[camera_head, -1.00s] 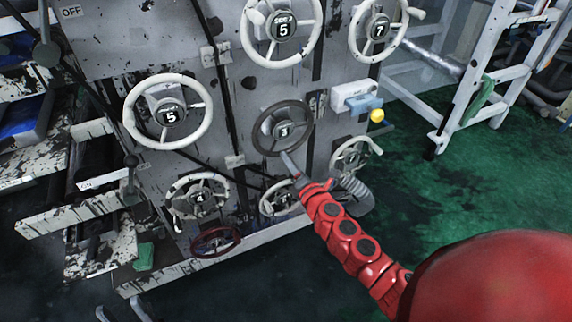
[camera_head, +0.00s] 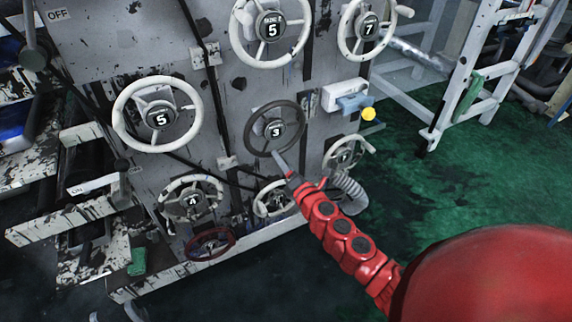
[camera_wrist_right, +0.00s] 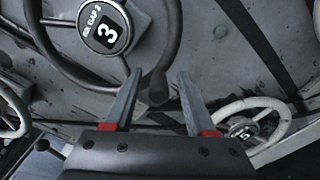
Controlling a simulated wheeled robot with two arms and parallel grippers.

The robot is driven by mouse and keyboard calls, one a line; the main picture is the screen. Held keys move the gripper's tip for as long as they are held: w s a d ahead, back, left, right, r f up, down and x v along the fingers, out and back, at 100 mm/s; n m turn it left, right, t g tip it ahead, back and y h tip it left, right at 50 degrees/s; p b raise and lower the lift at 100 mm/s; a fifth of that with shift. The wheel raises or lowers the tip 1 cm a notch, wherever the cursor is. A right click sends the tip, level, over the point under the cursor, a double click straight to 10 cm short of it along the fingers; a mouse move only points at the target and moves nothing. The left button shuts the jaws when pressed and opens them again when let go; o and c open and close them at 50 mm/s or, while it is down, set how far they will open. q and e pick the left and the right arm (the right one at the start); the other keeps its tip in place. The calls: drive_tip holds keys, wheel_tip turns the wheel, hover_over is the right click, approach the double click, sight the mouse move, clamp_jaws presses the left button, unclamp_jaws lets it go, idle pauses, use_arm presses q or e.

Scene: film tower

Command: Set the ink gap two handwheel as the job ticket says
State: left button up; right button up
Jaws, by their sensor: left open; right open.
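The ink gap two handwheel (camera_head: 275,130) is a dark wheel on the grey machine panel, and its hub reads 3. In the right wrist view its hub (camera_wrist_right: 106,28) shows the 3 under a partly legible "GAP 2" label. My right gripper (camera_head: 281,158) is at the wheel's lower rim. In the right wrist view its two fingers (camera_wrist_right: 159,75) are open, with the wheel's dark handle knob (camera_wrist_right: 157,90) seen between them. I cannot tell whether they touch it. My left gripper is out of view. No job ticket can be made out.
A yellow knob (camera_head: 368,114) sticks out right. Green floor (camera_head: 440,190) is open at right.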

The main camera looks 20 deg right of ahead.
drive_tip(key=s+p, duration=0.2)
drive_tip(key=s, duration=1.5)
drive_tip(key=shift+s+d, duration=0.2)
drive_tip(key=shift+d, duration=0.1)
